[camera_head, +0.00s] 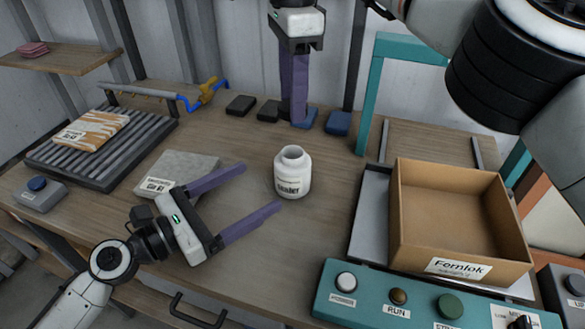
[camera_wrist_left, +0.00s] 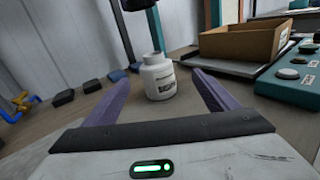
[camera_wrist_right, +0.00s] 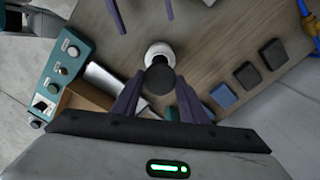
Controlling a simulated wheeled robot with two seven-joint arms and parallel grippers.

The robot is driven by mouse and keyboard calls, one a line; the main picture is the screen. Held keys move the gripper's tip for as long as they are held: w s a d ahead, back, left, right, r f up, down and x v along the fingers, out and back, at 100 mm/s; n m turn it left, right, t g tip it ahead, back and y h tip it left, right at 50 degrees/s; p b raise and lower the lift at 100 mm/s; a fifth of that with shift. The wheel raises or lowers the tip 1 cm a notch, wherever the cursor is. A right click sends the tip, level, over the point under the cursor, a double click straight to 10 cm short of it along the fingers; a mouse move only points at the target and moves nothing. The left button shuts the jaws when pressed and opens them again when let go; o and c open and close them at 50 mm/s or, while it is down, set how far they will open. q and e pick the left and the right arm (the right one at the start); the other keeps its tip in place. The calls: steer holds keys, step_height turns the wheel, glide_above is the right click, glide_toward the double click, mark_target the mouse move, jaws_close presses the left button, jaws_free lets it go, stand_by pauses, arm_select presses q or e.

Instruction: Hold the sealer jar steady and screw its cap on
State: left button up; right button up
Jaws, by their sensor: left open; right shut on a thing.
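The white sealer jar (camera_head: 292,175) stands upright and uncapped on the wooden table, its label facing the front. My left gripper (camera_head: 261,187) is open and low, its fingers pointing at the jar. In the left wrist view the jar (camera_wrist_left: 158,80) shows between and slightly beyond the fingertips, apart from them. My right gripper (camera_head: 298,122) points down behind and above the jar. In the right wrist view it is shut on a dark round cap (camera_wrist_right: 160,80), with the jar (camera_wrist_right: 157,50) beyond. The cap cannot be made out in the head view.
A cardboard box (camera_head: 460,210) stands to the right, behind a teal button panel (camera_head: 430,300). A grey slab (camera_head: 178,172) lies left of the jar. A rack (camera_head: 105,150) with a packet is at far left. Dark and blue pads (camera_head: 338,122) lie at the back.

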arm_select(q)
steer(key=shift+w+a+f+n+b, duration=0.1)
steer(key=shift+w+f+n+b, duration=0.15)
steer(key=shift+f, duration=0.25)
steer(key=shift+w+a+f+n+b, duration=0.1)
steer(key=shift+w+f+n, duration=0.05)
steer(key=shift+w+f, duration=0.3)
arm_select(e)
steer(key=shift+w+f, duration=0.2)
steer(key=shift+f, duration=0.4)
steer(key=shift+w+f, duration=0.2)
steer(key=shift+f, duration=0.35)
arm_select(q)
steer(key=shift+s+r, duration=0.2)
steer(key=shift+s, duration=0.15)
arm_select(e)
steer(key=shift+s+r, duration=0.25)
steer(key=shift+s, duration=0.25)
steer(key=shift+w, duration=0.1)
arm_select(q)
steer(key=x, duration=1.2)
steer(key=c, duration=1.6)
steer(key=shift+a, duration=0.1)
arm_select(e)
glide_above(293, 153)
steer(key=shift+f, duration=2.55)
